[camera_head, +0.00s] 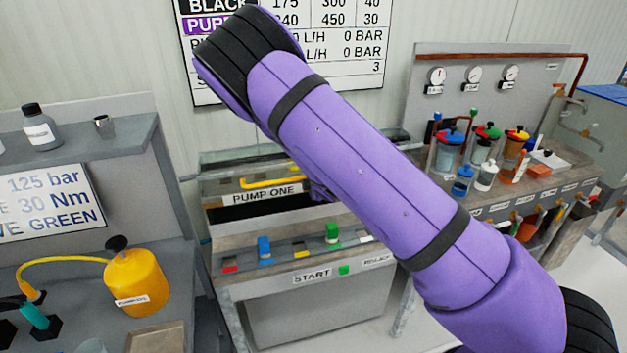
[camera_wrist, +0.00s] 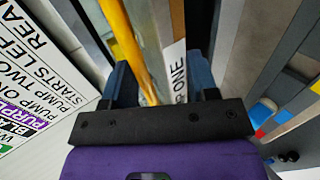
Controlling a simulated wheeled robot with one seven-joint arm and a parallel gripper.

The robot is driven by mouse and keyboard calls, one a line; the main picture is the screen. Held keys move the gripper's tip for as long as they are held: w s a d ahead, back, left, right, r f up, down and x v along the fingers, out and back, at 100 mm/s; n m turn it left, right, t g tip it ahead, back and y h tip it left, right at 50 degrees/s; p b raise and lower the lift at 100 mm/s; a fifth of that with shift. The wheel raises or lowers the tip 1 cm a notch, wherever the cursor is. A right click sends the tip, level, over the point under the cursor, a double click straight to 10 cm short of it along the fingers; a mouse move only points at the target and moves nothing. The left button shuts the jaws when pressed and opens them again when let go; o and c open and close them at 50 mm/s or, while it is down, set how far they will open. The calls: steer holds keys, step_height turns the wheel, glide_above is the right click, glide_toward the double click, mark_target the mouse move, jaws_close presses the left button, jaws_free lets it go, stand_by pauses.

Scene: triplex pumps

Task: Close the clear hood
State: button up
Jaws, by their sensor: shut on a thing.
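The clear hood (camera_head: 225,163) covers the pump one bench, and my arm hides its right part in the head view. Its front strip carries a PUMP ONE label (camera_head: 267,192), with a dark band beneath it above the control panel. A yellow handle (camera_head: 272,182) runs along the hood's front. In the wrist view the yellow handle (camera_wrist: 122,42) passes between the two blue fingers of my gripper (camera_wrist: 160,80), which is shut on it. The label (camera_wrist: 178,75) shows close beside the handle there. In the head view my gripper is hidden behind my purple arm.
The control panel (camera_head: 290,257) below has several coloured buttons and switches. A yellow bottle (camera_head: 136,283) stands on the left bench. Several coloured-lid jars (camera_head: 487,160) stand on the right bench. A wall chart (camera_head: 345,45) hangs behind.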

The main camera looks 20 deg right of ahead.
steer(key=shift+s+f, duration=0.15)
steer(key=shift+f, duration=0.05)
steer(key=v, duration=1)
steer(key=shift+s+r, duration=0.2)
steer(key=shift+r, duration=0.15)
steer(key=s+d+r+m+g, duration=0.2)
steer(key=s+d+r+m, duration=0.1)
steer(key=s+r+m, duration=0.5)
steer(key=s+d+r+m+g, duration=0.2)
steer(key=s+d+r+m, duration=0.25)
steer(key=r, duration=0.55)
steer(key=s+r+m+g, duration=0.1)
steer(key=s+r, duration=0.4)
steer(key=s, duration=0.6)
steer(key=s+r+m, duration=0.4)
steer(key=s+r, duration=0.2)
steer(key=s, duration=0.5)
steer(key=shift+s+g, duration=0.4)
steer(key=shift+m, duration=0.25)
